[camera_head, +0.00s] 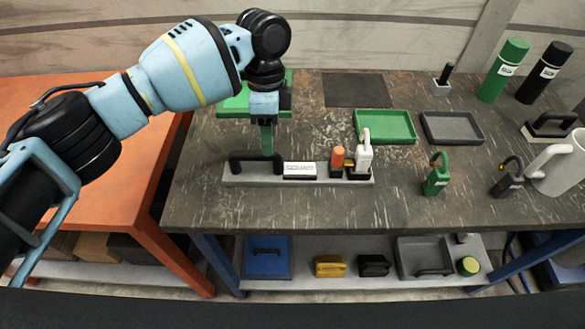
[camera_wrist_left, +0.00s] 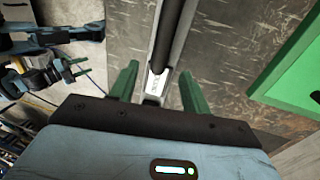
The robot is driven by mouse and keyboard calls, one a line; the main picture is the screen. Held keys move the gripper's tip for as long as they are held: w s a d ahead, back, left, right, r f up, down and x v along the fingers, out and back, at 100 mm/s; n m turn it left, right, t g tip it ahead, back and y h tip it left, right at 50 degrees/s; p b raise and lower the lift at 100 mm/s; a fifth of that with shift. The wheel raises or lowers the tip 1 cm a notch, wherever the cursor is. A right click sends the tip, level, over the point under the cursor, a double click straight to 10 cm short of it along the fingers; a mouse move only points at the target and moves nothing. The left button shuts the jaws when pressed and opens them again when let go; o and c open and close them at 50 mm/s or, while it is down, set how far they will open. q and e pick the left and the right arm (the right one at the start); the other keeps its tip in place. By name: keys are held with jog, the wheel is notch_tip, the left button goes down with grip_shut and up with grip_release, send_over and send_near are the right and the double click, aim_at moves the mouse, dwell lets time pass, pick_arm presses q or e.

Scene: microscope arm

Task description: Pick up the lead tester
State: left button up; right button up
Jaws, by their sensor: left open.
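A long, flat light-grey base (camera_head: 330,182) lies near the front of the dark workbench and is likely the lead tester; no readable label confirms this. It bears a black arched handle (camera_head: 235,160) at its left end, a white labelled block (camera_head: 299,170), an orange-topped piece (camera_head: 337,157) and a white piece (camera_head: 363,155). My left gripper (camera_head: 267,140) points down over the handle end, fingers open and empty. In the left wrist view the black handle (camera_wrist_left: 175,35) and grey base run between and beyond the two green fingers (camera_wrist_left: 157,88). My right gripper does not show.
Behind my gripper lies a green tray (camera_wrist_left: 295,75). Another green tray (camera_head: 386,126) and a grey tray (camera_head: 452,127) lie farther right. Green (camera_head: 437,177) and dark (camera_head: 507,180) handled items stand at right. An orange table (camera_head: 150,200) adjoins at left. Bench front is clear.

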pick_arm(q)
jog(key=shift+s+f, duration=0.15)
jog(key=shift+f, duration=0.4)
jog(key=f, duration=0.4)
jog(key=shift+s+a+p, duration=0.1)
jog(key=shift+s+p, duration=0.2)
jog(key=shift+s, duration=0.1)
jog(key=shift+f, duration=0.1)
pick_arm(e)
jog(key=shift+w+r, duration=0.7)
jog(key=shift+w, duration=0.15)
pick_arm(q)
grip_shut()
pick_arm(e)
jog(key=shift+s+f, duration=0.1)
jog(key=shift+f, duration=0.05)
pick_arm(q)
jog(key=shift+s+f, duration=0.1)
jog(key=shift+s, duration=0.1)
